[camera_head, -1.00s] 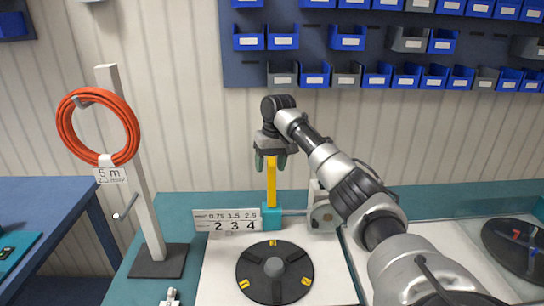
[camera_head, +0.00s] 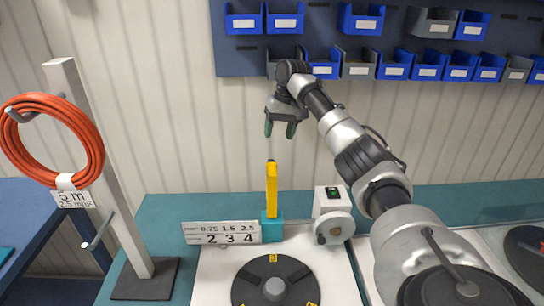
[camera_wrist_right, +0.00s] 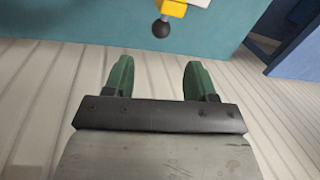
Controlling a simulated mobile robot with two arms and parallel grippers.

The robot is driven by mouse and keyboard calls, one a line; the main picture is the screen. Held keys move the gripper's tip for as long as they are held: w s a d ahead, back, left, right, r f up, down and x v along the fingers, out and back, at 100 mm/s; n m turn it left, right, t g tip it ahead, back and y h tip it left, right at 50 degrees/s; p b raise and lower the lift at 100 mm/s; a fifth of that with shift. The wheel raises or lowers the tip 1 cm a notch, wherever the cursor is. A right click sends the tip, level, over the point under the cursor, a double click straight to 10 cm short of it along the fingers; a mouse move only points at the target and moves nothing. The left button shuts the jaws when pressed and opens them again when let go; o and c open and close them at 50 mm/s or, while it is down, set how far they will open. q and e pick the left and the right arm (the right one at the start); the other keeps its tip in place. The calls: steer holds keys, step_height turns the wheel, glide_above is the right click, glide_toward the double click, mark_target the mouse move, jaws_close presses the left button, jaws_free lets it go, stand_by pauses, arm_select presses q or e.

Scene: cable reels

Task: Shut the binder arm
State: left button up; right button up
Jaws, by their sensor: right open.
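The binder arm (camera_head: 271,190) is a yellow bar standing upright on a teal block (camera_head: 271,229) behind the turntable. My right gripper (camera_head: 280,131) is open and empty, above the arm's top end and apart from it. In the right wrist view its two green fingers (camera_wrist_right: 158,66) are spread with nothing between them. The yellow arm (camera_wrist_right: 173,7) shows there at the top edge, with a black knob (camera_wrist_right: 161,28) beyond the fingertips. My left gripper is not in view.
A black disc (camera_head: 250,290) with yellow marks lies on the white base. A number plate (camera_head: 222,233) stands left of the block, a grey device (camera_head: 332,212) right of it. An orange cable coil (camera_head: 92,135) hangs on a post at left. Blue bins (camera_head: 360,20) line the wall.

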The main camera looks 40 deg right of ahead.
steer(key=p, duration=0.1)
glide_above(272, 160)
steer(key=f, duration=0.4)
steer(key=shift+s+d+f, duration=0.1)
steer(key=shift+s+d, duration=0.25)
steer(key=shift+s, duration=0.05)
steer(key=p+x, duration=0.1)
steer(key=x, duration=0.3)
steer(key=shift+w+d+f, duration=0.1)
steer(key=shift+w+d, duration=0.05)
steer(key=shift+w, duration=0.05)
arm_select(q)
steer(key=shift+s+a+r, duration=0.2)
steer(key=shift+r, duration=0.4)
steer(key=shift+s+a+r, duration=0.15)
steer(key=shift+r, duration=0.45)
arm_select(e)
steer(key=shift+f, duration=0.6)
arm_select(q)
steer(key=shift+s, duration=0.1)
arm_select(e)
jaws_close()
